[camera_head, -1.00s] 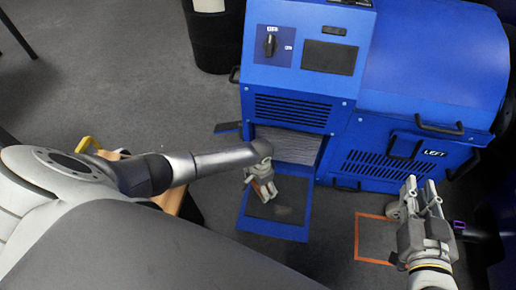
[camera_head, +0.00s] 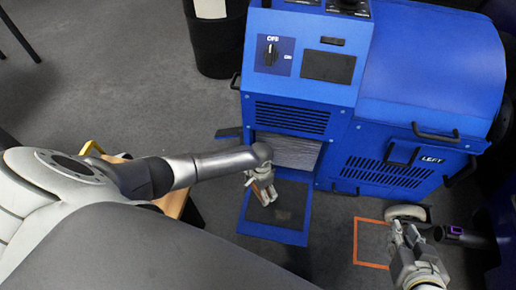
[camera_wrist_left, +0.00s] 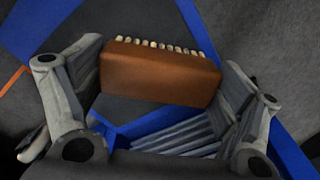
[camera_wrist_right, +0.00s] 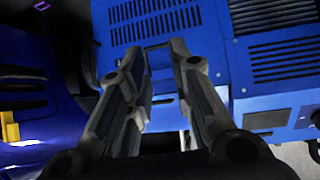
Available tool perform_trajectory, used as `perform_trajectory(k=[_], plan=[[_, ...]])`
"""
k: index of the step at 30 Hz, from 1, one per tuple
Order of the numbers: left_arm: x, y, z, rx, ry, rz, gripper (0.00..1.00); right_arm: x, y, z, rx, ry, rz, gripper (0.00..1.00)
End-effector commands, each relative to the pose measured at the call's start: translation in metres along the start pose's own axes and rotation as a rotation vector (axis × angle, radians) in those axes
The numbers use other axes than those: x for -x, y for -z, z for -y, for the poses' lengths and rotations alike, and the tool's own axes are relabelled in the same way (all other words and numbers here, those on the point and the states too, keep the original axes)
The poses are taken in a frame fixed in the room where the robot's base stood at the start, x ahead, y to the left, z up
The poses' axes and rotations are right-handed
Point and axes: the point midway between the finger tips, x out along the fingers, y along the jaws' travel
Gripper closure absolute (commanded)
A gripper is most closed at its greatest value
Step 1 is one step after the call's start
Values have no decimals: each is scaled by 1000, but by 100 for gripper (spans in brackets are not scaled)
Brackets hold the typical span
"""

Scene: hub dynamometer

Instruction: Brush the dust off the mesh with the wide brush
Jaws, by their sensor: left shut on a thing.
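The wide brush (camera_wrist_left: 160,75) has a brown wooden block with a row of pale bristles. My left gripper (camera_head: 265,192) is shut on it, with one finger at each end of the block in the left wrist view. It is over the dark mesh panel (camera_head: 262,218) in a blue frame that lies low before the blue machine. A faint smudge shows on the panel right of the brush. Whether the bristles touch the panel, I cannot tell. My right gripper (camera_head: 404,230) is open and empty at the lower right; its fingers (camera_wrist_right: 158,60) stand apart in the right wrist view.
The blue machine (camera_head: 430,75) stands behind, with a ribbed grey surface (camera_head: 287,152) in its low opening. An orange outline (camera_head: 357,240) marks the floor. A pale round disc (camera_head: 405,212) and a dark tube (camera_head: 468,237) are near my right gripper.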

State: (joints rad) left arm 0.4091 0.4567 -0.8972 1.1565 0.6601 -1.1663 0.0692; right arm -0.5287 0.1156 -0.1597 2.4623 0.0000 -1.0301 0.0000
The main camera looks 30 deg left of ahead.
Motion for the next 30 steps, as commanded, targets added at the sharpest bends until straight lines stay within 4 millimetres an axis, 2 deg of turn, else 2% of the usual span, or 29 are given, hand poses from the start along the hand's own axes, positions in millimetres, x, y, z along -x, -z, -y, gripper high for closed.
perform_trajectory(k=[21, 30], plan=[[12, -2, 1, 1, 0, 0, 33, 25, -63, -8, -7, -18, 317, 79], [25, -4, 2, 3, 0, -1, 33, 46, -78, -11, -11, -24, 439, 79]])
